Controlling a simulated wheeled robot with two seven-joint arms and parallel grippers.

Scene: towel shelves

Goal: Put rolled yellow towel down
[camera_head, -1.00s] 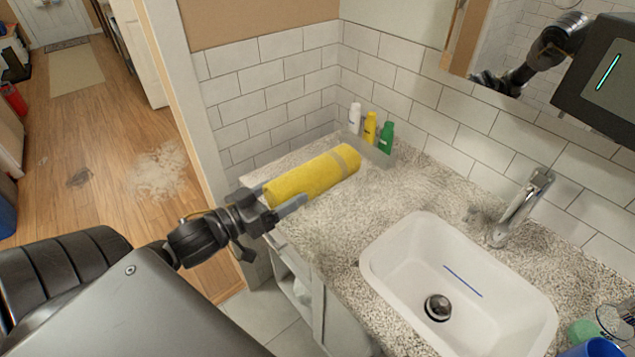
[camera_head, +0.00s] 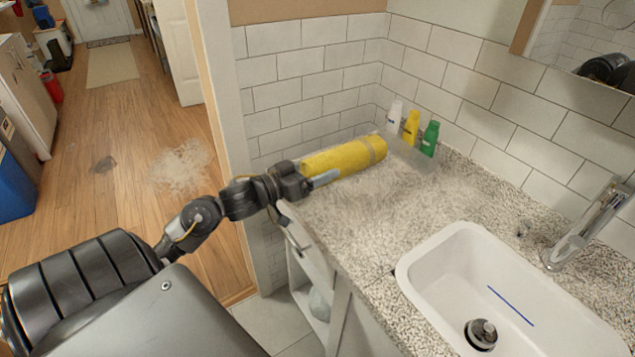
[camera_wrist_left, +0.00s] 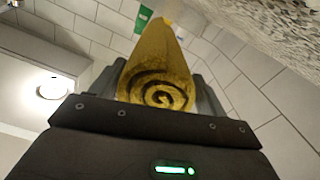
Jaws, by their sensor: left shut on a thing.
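The rolled yellow towel (camera_head: 345,158) has a grey-brown band near its far end. My left gripper (camera_head: 318,178) is shut on its near end, at the left edge of the speckled countertop (camera_head: 350,212). The towel lies level over the back left corner of the counter; I cannot tell whether it touches the surface. In the left wrist view the towel's spiral end (camera_wrist_left: 160,92) sits between the two fingers (camera_wrist_left: 155,95). My right gripper is not in view.
White, yellow and green bottles (camera_head: 411,128) stand in a clear tray (camera_head: 405,152) by the tiled wall, close to the towel's far end. A white sink (camera_head: 440,262) and a faucet (camera_head: 590,228) are at the right. The counter between towel and sink is clear.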

